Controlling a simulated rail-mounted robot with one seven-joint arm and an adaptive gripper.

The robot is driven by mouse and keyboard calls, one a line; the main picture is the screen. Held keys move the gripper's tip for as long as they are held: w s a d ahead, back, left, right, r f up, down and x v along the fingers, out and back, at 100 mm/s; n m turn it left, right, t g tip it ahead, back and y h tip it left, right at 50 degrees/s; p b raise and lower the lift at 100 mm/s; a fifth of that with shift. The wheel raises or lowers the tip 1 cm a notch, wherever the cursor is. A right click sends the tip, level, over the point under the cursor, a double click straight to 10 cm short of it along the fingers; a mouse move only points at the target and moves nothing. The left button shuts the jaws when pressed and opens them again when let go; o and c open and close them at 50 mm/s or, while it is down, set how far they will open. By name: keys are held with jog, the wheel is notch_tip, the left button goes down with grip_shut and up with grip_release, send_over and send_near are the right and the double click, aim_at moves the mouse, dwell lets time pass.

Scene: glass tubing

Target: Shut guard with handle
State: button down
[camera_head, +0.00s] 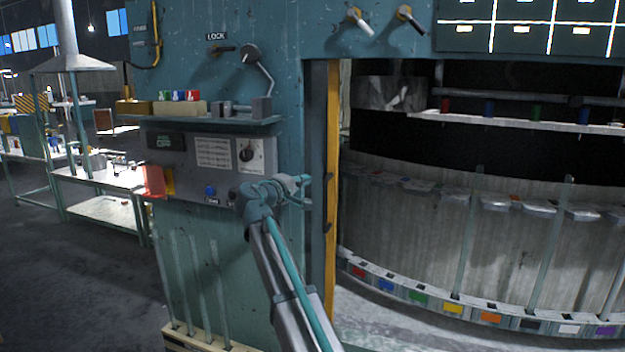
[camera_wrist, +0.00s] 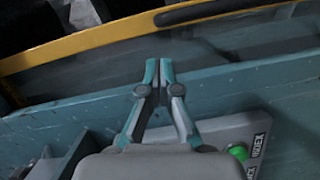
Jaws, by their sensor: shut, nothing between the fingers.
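The guard shows as a narrow panel with a yellow edge strip (camera_head: 332,150) at the left side of the machine opening, and the opening to its right is uncovered. The strip also crosses the top of the wrist view (camera_wrist: 85,40). A dark bar that looks like the handle (camera_wrist: 205,11) lies along the strip there; dark marks on the strip (camera_head: 328,228) in the head view are too small to make out. My gripper (camera_head: 307,184) is shut and empty, just left of the strip. In the wrist view its fingertips (camera_wrist: 158,66) point toward the strip, with a gap between them.
Left of the opening, a control panel (camera_head: 209,168) with a knob and blue button sits under a shelf (camera_head: 205,121) of small items. A green button (camera_wrist: 237,153) is near my gripper. Inside the opening stands a large drum (camera_head: 415,230) with coloured labels below.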

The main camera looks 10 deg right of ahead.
aim_at(327, 172)
jog(key=p+x, duration=0.2)
jog(key=x, duration=0.6)
jog(key=shift+p, duration=0.35)
jog(key=shift+w+d+f, duration=0.15)
jog(key=shift+w+d, duration=0.35)
